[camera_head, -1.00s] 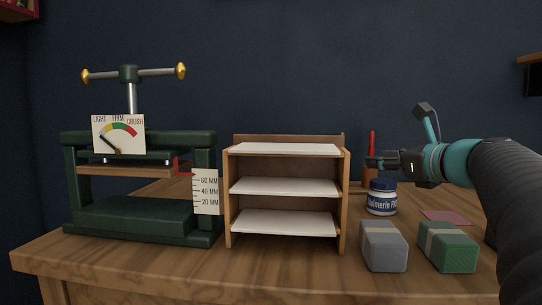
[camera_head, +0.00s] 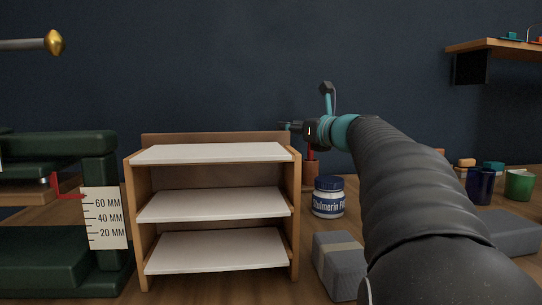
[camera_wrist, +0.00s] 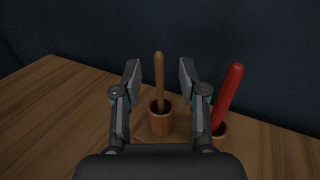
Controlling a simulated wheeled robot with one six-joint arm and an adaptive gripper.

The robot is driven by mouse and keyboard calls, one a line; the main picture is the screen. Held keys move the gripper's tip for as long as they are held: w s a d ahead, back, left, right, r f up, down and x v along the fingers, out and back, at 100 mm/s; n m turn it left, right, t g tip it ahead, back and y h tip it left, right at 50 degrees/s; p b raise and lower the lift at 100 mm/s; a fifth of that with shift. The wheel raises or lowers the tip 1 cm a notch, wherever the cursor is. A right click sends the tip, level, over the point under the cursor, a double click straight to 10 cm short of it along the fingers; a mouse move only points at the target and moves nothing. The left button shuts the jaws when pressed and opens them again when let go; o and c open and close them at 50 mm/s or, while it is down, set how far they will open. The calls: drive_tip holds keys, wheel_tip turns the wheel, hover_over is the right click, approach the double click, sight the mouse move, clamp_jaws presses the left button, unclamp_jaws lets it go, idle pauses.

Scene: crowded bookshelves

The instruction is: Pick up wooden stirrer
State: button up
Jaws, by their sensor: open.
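The wooden stirrer (camera_wrist: 159,78) is a thin brown stick standing nearly upright in a small terracotta-coloured cup (camera_wrist: 161,123) in the wrist view. My gripper (camera_wrist: 159,72) is open, and the stirrer shows between its two fingers in that view, with neither finger touching it as far as I can see. How far the stirrer is beyond the fingertips is hard to tell. In the head view my gripper (camera_head: 287,127) is above the back right corner of the small shelf, and the stirrer cannot be made out there.
A red stick (camera_wrist: 228,98) leans in a second cup (camera_wrist: 219,130) close to the right finger. The small shelf (camera_head: 217,153), a white jar (camera_head: 328,197) and a grey block (camera_head: 339,262) stand nearby. The green press (camera_head: 60,230) is at left. Bare tabletop (camera_wrist: 60,110) lies left of the cups.

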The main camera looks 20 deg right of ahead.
drive_tip(key=shift+w+a+f, duration=0.1)
drive_tip(key=shift+w+a, duration=0.1)
drive_tip(key=shift+w, duration=0.75)
drive_tip(key=shift+w+a+f, duration=0.15)
drive_tip(key=shift+w+a, duration=0.05)
drive_tip(key=shift+w, duration=0.75)
drive_tip(key=shift+w+a+f, duration=0.1)
drive_tip(key=shift+w+a, duration=0.1)
drive_tip(key=shift+w, duration=0.75)
clamp_jaws()
